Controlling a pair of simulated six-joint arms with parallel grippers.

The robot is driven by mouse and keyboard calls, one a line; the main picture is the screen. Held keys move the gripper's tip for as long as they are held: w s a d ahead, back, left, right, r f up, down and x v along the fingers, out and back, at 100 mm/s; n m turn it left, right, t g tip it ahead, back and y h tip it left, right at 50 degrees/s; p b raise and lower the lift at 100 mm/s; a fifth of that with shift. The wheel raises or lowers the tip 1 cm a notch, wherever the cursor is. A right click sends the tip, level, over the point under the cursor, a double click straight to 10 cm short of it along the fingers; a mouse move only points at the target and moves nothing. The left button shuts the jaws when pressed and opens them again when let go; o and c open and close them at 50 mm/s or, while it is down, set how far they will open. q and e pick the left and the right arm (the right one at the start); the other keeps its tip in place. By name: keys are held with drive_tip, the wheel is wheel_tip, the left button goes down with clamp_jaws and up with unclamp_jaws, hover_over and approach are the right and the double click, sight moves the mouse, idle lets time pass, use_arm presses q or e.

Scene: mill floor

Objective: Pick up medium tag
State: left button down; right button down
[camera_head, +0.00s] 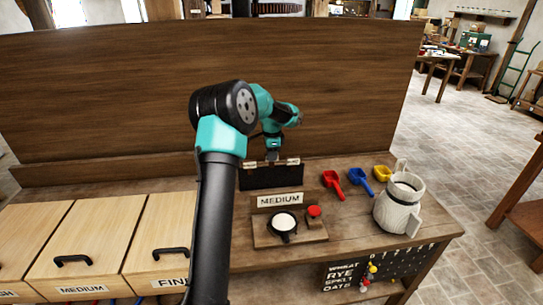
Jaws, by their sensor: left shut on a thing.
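The medium tag (281,200) is a small pale plate with dark letters reading MEDIUM, facing me in the middle of the bench. I cannot tell whether the tag is clear of the bench. My right gripper is not in view.
A wooden block with a dark-rimmed white cup (284,222) and a red knob (314,211) is just in front. Red (332,184), blue (361,183) and yellow (382,173) scoops and a pale jug (397,207) stand right. Wooden bins (85,250) fill the left.

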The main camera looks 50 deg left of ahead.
use_arm(q)
drive_tip(key=s+d, duration=0.3)
drive_tip(key=s+d+r, duration=0.1)
drive_tip(key=s+d, duration=0.2)
drive_tip(key=d, duration=0.1)
drive_tip(key=s+d, duration=0.3)
drive_tip(key=d, duration=0.1)
drive_tip(key=shift+s+r, duration=0.2)
drive_tip(key=shift+s, duration=0.1)
drive_tip(key=shift+a, duration=0.1)
